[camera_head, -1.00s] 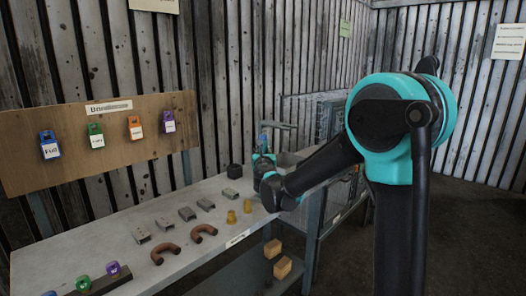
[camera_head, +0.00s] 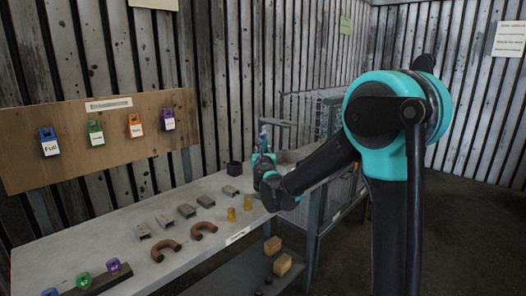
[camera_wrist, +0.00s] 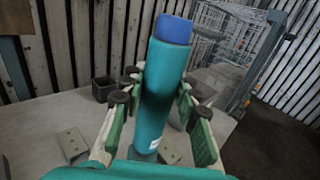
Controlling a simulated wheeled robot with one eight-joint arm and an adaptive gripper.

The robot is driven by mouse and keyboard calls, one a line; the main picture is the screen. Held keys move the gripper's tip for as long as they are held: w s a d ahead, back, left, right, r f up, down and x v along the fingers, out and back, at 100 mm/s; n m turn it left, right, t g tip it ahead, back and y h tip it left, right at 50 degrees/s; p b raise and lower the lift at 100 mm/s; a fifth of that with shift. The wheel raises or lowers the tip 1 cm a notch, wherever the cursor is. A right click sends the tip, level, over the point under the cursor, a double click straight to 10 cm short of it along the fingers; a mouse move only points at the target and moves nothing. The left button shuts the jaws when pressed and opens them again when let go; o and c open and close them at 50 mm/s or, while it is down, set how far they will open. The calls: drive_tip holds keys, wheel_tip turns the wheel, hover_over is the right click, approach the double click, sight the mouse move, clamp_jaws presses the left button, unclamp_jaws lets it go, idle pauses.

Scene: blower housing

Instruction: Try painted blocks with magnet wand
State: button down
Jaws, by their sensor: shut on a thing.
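My gripper (camera_wrist: 160,88) is shut on an upright teal cylinder with a blue top, which looks like the magnet wand (camera_wrist: 153,105). Its fingers press on both sides in the wrist view, and its lower end is partly hidden. In the head view my gripper (camera_head: 264,168) is over the far end of the bench, with the blue top (camera_head: 264,139) above it. Several grey blocks (camera_head: 186,211) lie in a row on the bench. I cannot tell which pieces are the painted blocks. A grey block (camera_wrist: 72,145) also shows in the wrist view, left of the gripper.
Wooden blocks (camera_head: 283,265) sit on the lower shelf. A wire cage (camera_wrist: 228,40) stands beyond.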

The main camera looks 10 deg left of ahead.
drive_tip(key=shift+r, duration=3.75)
drive_tip(key=shift+r, duration=3.75)
